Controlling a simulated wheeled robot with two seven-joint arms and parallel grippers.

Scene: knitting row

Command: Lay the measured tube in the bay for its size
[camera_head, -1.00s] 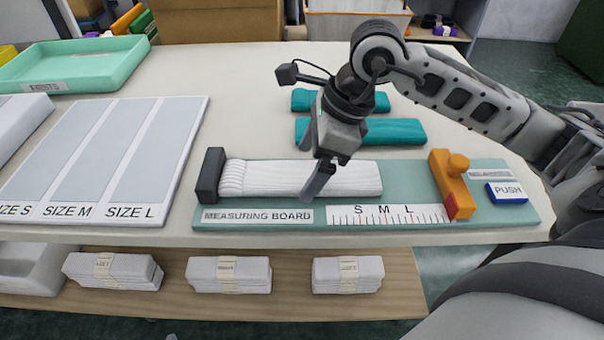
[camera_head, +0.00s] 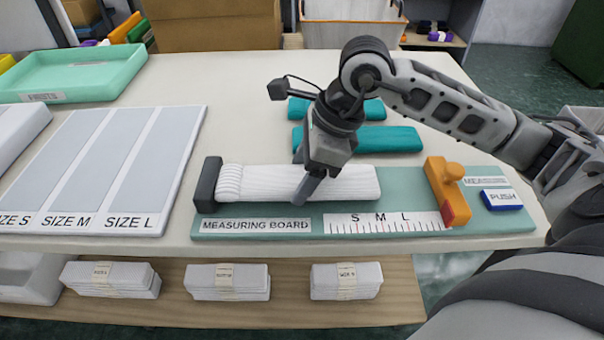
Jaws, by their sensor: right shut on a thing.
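The white ribbed tube (camera_head: 250,183) lies on the green measuring board (camera_head: 405,182), its left end by the dark end block (camera_head: 207,184). Its right end is near the M on the printed S M L scale (camera_head: 385,224). My right gripper (camera_head: 308,186) comes down over the tube's middle and is shut on it; the far finger is mostly hidden. The tube still appears to rest on the board. The bays SIZE S (camera_head: 40,165), SIZE M (camera_head: 85,165) and SIZE L (camera_head: 150,165) are empty in the tray at left. My left gripper is out of view.
An orange slider (camera_head: 440,190) and blue PUSH button (camera_head: 501,199) are on the board's right. Teal folded tubes (camera_head: 385,139) lie behind the board. A mint tray (camera_head: 95,75) stands back left. White banded bundles (camera_head: 228,281) lie on the shelf below.

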